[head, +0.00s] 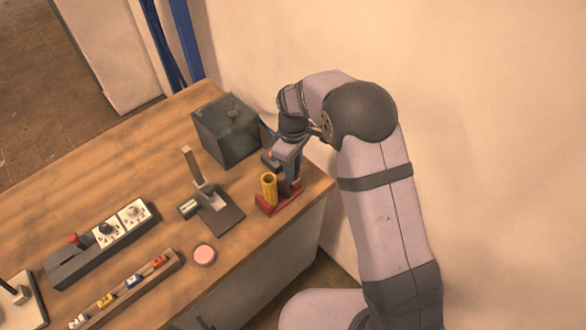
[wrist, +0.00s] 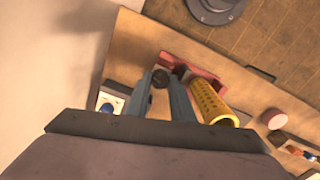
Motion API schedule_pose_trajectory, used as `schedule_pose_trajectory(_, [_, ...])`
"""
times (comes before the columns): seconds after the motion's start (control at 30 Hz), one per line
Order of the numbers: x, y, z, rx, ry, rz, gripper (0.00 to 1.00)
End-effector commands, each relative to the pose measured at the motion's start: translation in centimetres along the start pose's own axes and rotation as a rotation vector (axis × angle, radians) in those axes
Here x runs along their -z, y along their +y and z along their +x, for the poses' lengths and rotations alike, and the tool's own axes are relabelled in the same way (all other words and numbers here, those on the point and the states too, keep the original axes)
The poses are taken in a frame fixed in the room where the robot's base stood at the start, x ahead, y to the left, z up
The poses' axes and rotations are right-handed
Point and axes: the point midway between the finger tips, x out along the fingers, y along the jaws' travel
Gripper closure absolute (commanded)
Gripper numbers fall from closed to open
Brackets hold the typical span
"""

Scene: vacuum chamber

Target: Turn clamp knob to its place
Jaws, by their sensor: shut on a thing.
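The clamp knob is a small dark round knob (wrist: 160,78) between my fingertips in the wrist view, beside a red base (wrist: 203,74). My gripper (wrist: 159,84) is shut on this knob. In the head view my gripper (head: 290,181) points down at the red base (head: 269,209) near the table's right corner, and its fingers and arm hide the knob. A yellow ribbed cylinder (head: 269,188) stands upright at the base, close beside my fingers; it also shows in the wrist view (wrist: 208,100). I cannot tell how far the knob is turned.
A dark box (head: 228,135) stands behind my gripper. A lever device (head: 207,195) on a dark plate is to the left. A pink disc (head: 204,254), a control panel (head: 95,245) with a red button and a tray (head: 125,290) of small coloured pieces lie farther left.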

Motion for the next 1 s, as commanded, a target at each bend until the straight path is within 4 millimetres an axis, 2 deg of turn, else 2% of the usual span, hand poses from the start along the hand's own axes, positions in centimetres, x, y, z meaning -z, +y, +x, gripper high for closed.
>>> schedule_pose_trajectory(0.27, [0.2, 0.1, -0.2, -0.004, 0.005, -0.003, 1.00])
schedule_pose_trajectory(0.3, [0.2, 0.1, -0.2, -0.004, 0.005, -0.003, 0.74])
schedule_pose_trajectory(0.37, [0.2, 0.1, -0.2, -0.004, 0.005, -0.002, 0.60])
schedule_pose_trajectory(0.77, [0.1, 0.1, -0.4, -0.003, 0.003, -0.001, 0.60])
schedule_pose_trajectory(1.0, [0.1, 0.1, -3.0, -0.005, 0.005, -0.001, 0.60])
